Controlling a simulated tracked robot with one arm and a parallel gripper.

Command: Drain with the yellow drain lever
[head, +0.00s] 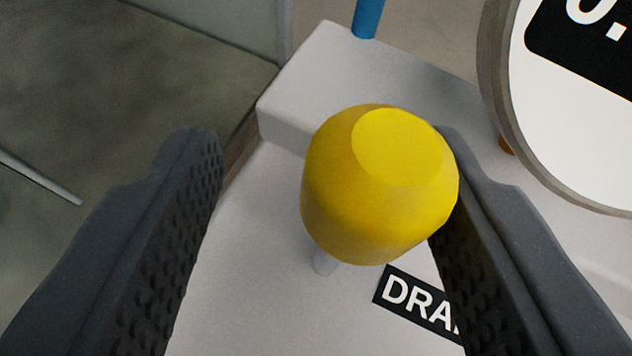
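The yellow drain lever's knob (375,190) fills the middle of the head view, on a thin pale stem (324,262). A black label (412,300) reading "DRA" lies below it, its right end hidden behind the right finger. My gripper (325,190) is open, one dark ridged finger on each side of the knob. The right finger is close against the knob's right side in the picture; I cannot tell whether they touch. A wide gap separates the left finger from the knob.
A round gauge (570,110) with a white face and black display stands at the upper right, close to the right finger. A blue post (367,18) rises from the pale block (345,75) behind the knob. Dark floor shows at the left.

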